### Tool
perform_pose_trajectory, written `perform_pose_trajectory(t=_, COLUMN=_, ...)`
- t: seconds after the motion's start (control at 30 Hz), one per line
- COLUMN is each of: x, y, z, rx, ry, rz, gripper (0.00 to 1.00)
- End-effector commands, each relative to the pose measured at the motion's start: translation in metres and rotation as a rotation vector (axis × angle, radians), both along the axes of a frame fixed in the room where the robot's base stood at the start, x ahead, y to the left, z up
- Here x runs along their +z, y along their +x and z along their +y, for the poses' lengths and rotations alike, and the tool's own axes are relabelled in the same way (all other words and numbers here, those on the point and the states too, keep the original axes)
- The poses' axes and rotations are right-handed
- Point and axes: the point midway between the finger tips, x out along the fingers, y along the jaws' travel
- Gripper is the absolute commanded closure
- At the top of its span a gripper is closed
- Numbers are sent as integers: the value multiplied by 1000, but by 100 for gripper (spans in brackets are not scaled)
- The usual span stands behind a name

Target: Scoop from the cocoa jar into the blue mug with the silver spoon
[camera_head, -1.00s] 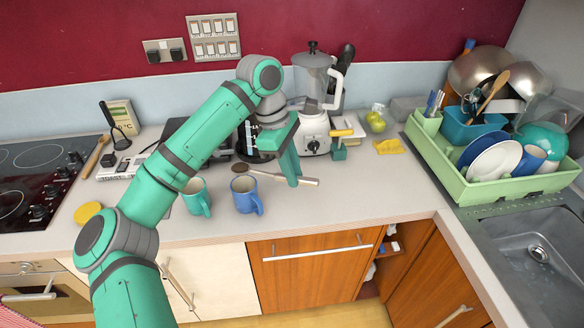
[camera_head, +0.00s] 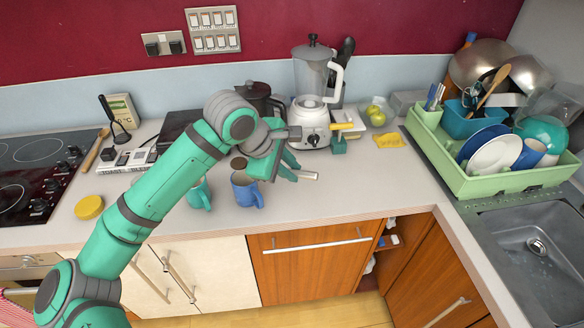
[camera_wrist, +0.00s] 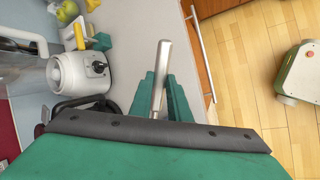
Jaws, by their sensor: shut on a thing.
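My gripper (camera_head: 288,168) is shut on the handle of the silver spoon (camera_head: 307,175), above the counter in front of the blender. In the wrist view the handle (camera_wrist: 162,68) sticks out between my gripper's green fingers (camera_wrist: 160,95). The blue mug (camera_head: 247,194) stands upright on the counter, below and left of my gripper. A round brown shape, seemingly the spoon's bowl with brown powder, shows just above the mug's rim; its exact height over the mug is unclear. I cannot make out the cocoa jar; my arm covers part of the counter.
A teal mug (camera_head: 200,194) stands left of the blue mug, partly behind my arm. A blender (camera_head: 312,120) and a dark coffee pot (camera_head: 258,98) stand behind. A yellow lid (camera_head: 89,207) lies near the hob.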

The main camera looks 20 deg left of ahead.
Motion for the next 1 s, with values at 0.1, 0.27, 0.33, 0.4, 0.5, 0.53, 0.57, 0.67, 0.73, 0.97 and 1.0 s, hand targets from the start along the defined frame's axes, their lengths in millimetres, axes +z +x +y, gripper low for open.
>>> perform_pose_trajectory(t=0.1, x=0, y=0, z=0, rx=1, ry=2, rz=-9, gripper=100)
perform_pose_trajectory(t=0.27, x=0, y=0, z=0, rx=2, ry=2, rz=-12, gripper=100)
perform_pose_trajectory(t=0.33, x=-1, y=-1, z=-1, rx=5, ry=2, rz=-42, gripper=100)
perform_pose_trajectory(t=0.4, x=-2, y=-4, z=-1, rx=15, ry=4, rz=-100, gripper=100)
perform_pose_trajectory(t=0.5, x=-3, y=-5, z=-1, rx=30, ry=9, rz=-189, gripper=100)
perform_pose_trajectory(t=0.53, x=-4, y=-5, z=-2, rx=32, ry=11, rz=-208, gripper=100)
perform_pose_trajectory(t=0.57, x=-4, y=-5, z=-3, rx=33, ry=11, rz=-224, gripper=100)
perform_pose_trajectory(t=0.67, x=-3, y=-5, z=-4, rx=36, ry=15, rz=-254, gripper=100)
perform_pose_trajectory(t=0.73, x=-3, y=-4, z=-4, rx=35, ry=15, rz=-257, gripper=100)
perform_pose_trajectory(t=0.97, x=-4, y=-5, z=-4, rx=37, ry=15, rz=-269, gripper=100)
perform_pose_trajectory(t=1.0, x=-5, y=-5, z=-5, rx=40, ry=14, rz=-288, gripper=100)
